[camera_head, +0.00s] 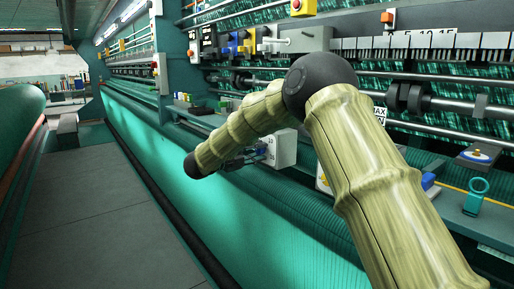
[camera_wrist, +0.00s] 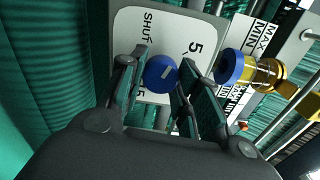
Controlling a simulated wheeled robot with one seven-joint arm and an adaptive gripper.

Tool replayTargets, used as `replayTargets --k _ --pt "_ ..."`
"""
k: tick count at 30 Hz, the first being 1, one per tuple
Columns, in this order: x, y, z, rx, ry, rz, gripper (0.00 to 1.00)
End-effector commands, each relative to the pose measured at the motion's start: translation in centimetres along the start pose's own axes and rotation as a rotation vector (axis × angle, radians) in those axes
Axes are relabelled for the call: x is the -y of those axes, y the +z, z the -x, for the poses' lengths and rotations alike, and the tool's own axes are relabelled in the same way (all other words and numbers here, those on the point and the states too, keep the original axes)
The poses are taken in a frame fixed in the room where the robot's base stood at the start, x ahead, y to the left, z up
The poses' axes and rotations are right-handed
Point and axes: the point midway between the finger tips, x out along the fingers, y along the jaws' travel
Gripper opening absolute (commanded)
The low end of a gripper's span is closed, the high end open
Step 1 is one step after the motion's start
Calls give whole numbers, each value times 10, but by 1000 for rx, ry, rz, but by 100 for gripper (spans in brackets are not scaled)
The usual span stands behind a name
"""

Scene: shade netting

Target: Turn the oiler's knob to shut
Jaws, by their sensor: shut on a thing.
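The oiler's round blue knob (camera_wrist: 161,73) is in the middle of the wrist view, in front of a white dial plate (camera_wrist: 135,22). The plate reads SHUT at upper left, 5 at upper right and 15 lower left, partly hidden by a finger. A short white mark on the knob slants toward the upper right, roughly toward the 5 side. My gripper (camera_wrist: 160,75) is shut on the knob, one finger on each side. In the head view my gripper (camera_head: 246,160) reaches a pale box (camera_head: 282,149) on the machine rail; the knob cannot be made out there.
A brass fitting (camera_wrist: 265,75) with a blue ring stands close right of my right finger, near MAX/MIN labels. Green netting (camera_head: 205,170) runs below the rail. A teal ring-topped part (camera_head: 476,197) stands to the right. The grey walkway (camera_head: 90,200) at left is clear.

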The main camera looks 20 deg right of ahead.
Motion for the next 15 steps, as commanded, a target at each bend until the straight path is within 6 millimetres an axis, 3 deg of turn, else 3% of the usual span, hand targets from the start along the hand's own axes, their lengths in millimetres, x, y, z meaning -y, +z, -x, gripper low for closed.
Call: replayTargets --k 15 --pt "5 1 1 2 2 488 9"
